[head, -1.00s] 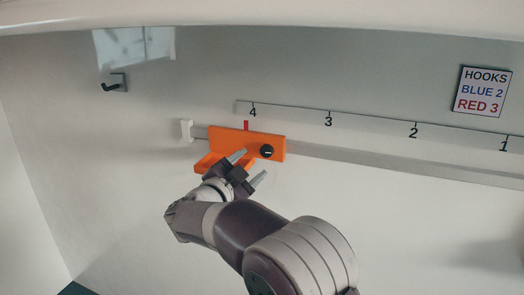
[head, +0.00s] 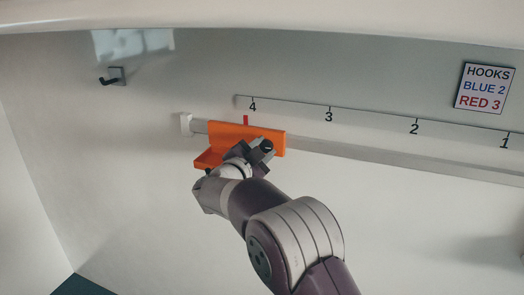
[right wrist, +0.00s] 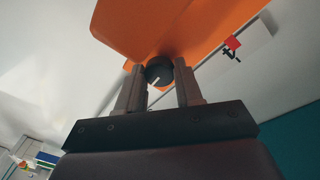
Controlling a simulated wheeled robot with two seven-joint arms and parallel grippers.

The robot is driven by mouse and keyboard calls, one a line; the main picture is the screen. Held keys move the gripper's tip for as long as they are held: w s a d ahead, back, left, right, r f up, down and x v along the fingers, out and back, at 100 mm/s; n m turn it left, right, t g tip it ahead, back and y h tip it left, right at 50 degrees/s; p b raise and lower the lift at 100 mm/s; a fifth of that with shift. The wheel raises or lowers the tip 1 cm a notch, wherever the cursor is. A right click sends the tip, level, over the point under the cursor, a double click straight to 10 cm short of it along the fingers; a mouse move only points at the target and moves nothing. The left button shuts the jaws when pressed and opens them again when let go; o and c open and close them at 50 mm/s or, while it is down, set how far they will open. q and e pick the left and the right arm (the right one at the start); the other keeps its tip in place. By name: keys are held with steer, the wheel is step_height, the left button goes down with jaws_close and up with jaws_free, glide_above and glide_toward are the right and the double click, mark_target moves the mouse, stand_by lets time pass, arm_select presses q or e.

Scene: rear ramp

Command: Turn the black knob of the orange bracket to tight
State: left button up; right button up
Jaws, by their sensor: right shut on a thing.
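The orange bracket (head: 229,134) sits on the wall rail below the mark 4, with its red pointer (head: 246,120) at that mark. It also shows in the right wrist view (right wrist: 165,30). Its black knob (right wrist: 159,71) has a pale line on its face and lies between the fingers of my right gripper (right wrist: 159,82). In the head view my right gripper (head: 262,149) covers the knob; it is shut on the knob. My left gripper is in neither view.
The grey rail (head: 400,165) runs along the wall to the right, under a scale strip (head: 375,115) numbered 4 to 1. A white end stop (head: 186,124) is left of the bracket. A black hook (head: 112,77) and a sign (head: 484,88) are higher up.

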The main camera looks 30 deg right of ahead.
steer(key=shift+f+m, duration=0.1)
steer(key=shift+m, duration=0.3)
steer(key=o, duration=1)
steer(key=shift+s, duration=0.1)
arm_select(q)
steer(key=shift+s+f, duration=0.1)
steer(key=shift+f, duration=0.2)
arm_select(e)
steer(key=shift+a, duration=0.15)
arm_select(q)
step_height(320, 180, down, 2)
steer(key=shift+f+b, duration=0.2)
steer(key=shift+b, duration=1)
arm_select(e)
steer(key=v, duration=1.2)
steer(key=shift+s+a+r, duration=0.15)
steer(key=shift+s+r, duration=0.05)
